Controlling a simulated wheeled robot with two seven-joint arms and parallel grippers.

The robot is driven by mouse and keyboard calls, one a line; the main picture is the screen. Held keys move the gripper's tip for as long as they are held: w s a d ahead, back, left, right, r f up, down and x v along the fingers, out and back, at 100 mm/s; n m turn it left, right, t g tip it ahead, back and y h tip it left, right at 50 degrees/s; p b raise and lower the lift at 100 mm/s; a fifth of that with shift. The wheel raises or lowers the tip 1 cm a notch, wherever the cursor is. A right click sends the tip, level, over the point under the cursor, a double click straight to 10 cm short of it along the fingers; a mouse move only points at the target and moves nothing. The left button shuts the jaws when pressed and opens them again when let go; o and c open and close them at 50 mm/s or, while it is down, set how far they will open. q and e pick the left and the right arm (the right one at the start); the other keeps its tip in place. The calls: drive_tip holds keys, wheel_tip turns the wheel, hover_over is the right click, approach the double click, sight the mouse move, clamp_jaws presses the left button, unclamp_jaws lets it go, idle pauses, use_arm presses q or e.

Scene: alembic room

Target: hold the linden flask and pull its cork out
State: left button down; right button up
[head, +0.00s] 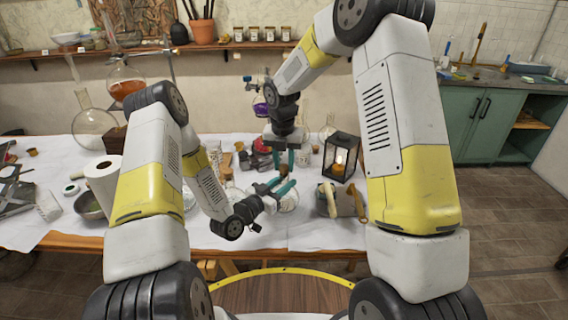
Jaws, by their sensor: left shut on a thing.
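The linden flask (289,203) looks like a clear round glass vessel near the table's front edge, partly hidden by my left gripper. My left gripper (284,184), with teal fingers, comes in from the left and is shut on the flask, apparently around its neck. A small brown cork (283,171) shows just above the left fingertips. My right gripper (286,163) points straight down from above, close over the cork. Its two teal fingers are apart, with a gap between them; I see no cork clearly held there.
A black lantern (341,157) stands right of the grippers. A wooden mallet (357,202) and a pale-handled tool lie to the right. A paper roll (102,181) and bowl (89,205) are at left.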

sight(285, 165)
clamp_jaws()
unclamp_jaws()
clamp_jaws()
drive_tip(key=shift+r, duration=2.25)
use_arm(q)
drive_tip(key=c, duration=1)
unclamp_jaws()
drive_tip(key=shift+o, duration=0.2)
